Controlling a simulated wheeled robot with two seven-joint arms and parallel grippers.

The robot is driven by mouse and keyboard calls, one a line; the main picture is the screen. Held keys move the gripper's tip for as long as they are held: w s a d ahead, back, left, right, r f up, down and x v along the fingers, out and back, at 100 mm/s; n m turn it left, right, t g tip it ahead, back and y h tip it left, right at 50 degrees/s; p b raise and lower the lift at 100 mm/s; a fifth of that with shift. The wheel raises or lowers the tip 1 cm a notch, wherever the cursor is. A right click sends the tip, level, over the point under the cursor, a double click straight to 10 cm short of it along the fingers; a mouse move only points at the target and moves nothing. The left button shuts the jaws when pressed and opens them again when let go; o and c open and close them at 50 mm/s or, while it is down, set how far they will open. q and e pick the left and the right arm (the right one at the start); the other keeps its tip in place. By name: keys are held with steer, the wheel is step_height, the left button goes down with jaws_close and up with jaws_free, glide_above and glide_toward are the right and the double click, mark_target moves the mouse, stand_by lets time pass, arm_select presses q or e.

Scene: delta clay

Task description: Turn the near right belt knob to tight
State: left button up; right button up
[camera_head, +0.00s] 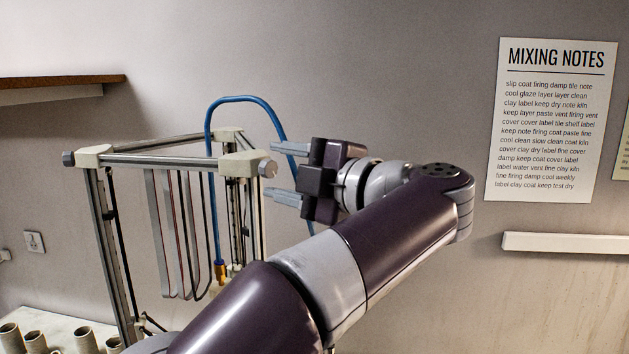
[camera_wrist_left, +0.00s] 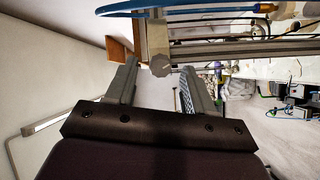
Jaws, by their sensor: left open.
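The delta clay printer's frame (camera_head: 160,160) stands at left centre in the head view. The near right belt knob (camera_head: 267,168) is a grey faceted knob on the frame's pale right corner block. In the wrist view the knob (camera_wrist_left: 160,66) shows between my fingertips, near their ends. My left gripper (camera_head: 269,172) is open, one finger above the knob and one below it in the head view. I cannot tell whether either finger touches it. A second belt knob (camera_head: 68,158) is on the left corner block. My right gripper is not in view.
A blue hose (camera_head: 240,98) arches over the frame and drops to a brass fitting (camera_head: 221,270). Several small cups (camera_head: 35,341) stand at lower left. A brown shelf (camera_head: 60,80) is on the left wall. A notes sheet (camera_head: 551,120) and a white ledge (camera_head: 565,243) are at right.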

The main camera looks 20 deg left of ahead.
arm_select(q)
steer(key=b+v, duration=0.2)
steer(key=v, duration=0.9)
steer(key=shift+d+r, duration=0.1)
